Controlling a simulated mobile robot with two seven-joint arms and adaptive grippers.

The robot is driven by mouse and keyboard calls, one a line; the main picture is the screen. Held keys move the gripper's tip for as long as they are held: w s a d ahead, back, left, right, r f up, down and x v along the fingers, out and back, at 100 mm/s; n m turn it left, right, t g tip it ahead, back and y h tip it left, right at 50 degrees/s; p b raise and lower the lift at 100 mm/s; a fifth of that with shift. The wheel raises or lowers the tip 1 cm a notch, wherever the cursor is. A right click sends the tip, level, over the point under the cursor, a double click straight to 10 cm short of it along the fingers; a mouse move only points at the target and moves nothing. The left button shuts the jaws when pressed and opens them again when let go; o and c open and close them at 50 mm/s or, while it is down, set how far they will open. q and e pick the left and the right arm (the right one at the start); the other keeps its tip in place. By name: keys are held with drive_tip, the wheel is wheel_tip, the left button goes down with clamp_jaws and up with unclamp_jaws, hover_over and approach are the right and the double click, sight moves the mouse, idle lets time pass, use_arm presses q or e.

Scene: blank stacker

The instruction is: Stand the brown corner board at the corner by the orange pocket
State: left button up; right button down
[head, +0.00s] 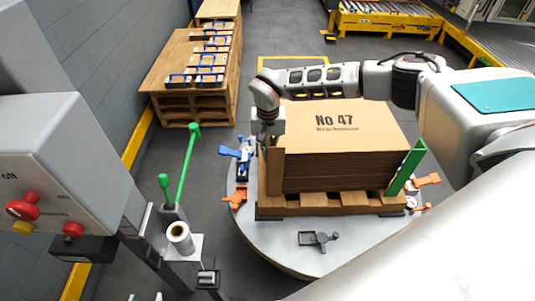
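The stacked brown sheets marked No 47 (340,120) sit on a wooden pallet (330,203) on a round grey turntable. The brown corner board (271,180) stands about upright at the stack's front left corner. I cannot tell whether it touches the stack. An orange pocket (236,197) lies just left of that corner. My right arm reaches in from the right above the stack. Its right gripper (265,142) points down at the board's upper end. Its fingers are small and dark, and their opening cannot be made out. My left gripper is not in view.
A green corner board (405,168) leans at the front right corner, near another orange pocket (427,180). A blue pocket (239,153) and a dark grey pocket (318,239) are on the turntable. A control box (62,175) and green-handled post (187,160) stand left.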

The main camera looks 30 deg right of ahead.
use_arm(q)
drive_tip(key=shift+f, duration=0.1)
use_arm(e)
drive_tip(key=shift+s+d+f, duration=0.2)
drive_tip(key=shift+d+f, duration=0.05)
drive_tip(key=shift+f, duration=0.2)
drive_tip(key=shift+s+d+f, duration=0.15)
drive_tip(key=shift+d+f, duration=0.05)
drive_tip(key=shift+f, duration=0.25)
drive_tip(key=shift+w+f, duration=0.1)
drive_tip(key=shift+f, duration=0.05)
drive_tip(key=c, duration=2.7)
unclamp_jaws()
drive_tip(key=shift+w+f, duration=0.15)
drive_tip(key=shift+f, duration=0.05)
drive_tip(key=o, duration=0.5)
drive_tip(key=shift+d+r, duration=0.1)
drive_tip(key=shift+r, duration=0.15)
use_arm(q)
drive_tip(key=shift+w+d+f, duration=0.1)
drive_tip(key=shift+f, duration=0.05)
use_arm(e)
drive_tip(key=shift+r, duration=0.15)
drive_tip(key=shift+r, duration=0.55)
drive_tip(key=r, duration=1)
drive_tip(key=shift+a+r, duration=0.25)
drive_tip(key=shift+r, duration=0.15)
